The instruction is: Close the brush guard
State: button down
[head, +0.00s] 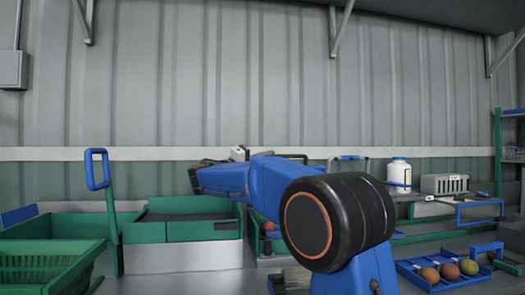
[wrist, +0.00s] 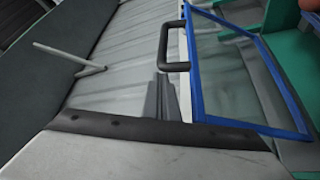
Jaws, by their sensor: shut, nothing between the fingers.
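The brush guard (wrist: 245,75) is a clear panel in a blue frame, at the upper right of the wrist view. A black U-shaped handle (wrist: 164,45) is fixed to its edge. In the head view a dark handle (head: 293,156) shows just above my blue arm, while the guard panel is hidden behind the arm. My gripper (wrist: 162,85) is shut and empty, its dark fingers close to the handle in the wrist picture. I cannot tell whether they touch it. In the head view the gripper is mostly hidden at the arm's far end.
A green-sided bin (head: 190,228) and a green basket (head: 50,262) stand at the left, with a blue-topped post (head: 97,170) between them. A white bottle (head: 399,172) and a grey box (head: 444,184) stand at the right.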

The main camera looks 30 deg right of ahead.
jog(key=s+a+f, duration=0.2)
jog(key=s+f, duration=0.5)
jog(key=shift+r, duration=0.15)
dwell(0.5)
jog(key=w+a+f, duration=0.1)
jog(key=w+a, duration=0.1)
jog(key=a, duration=0.7)
jog(key=shift+w+f, duration=0.2)
jog(key=shift+a, duration=0.1)
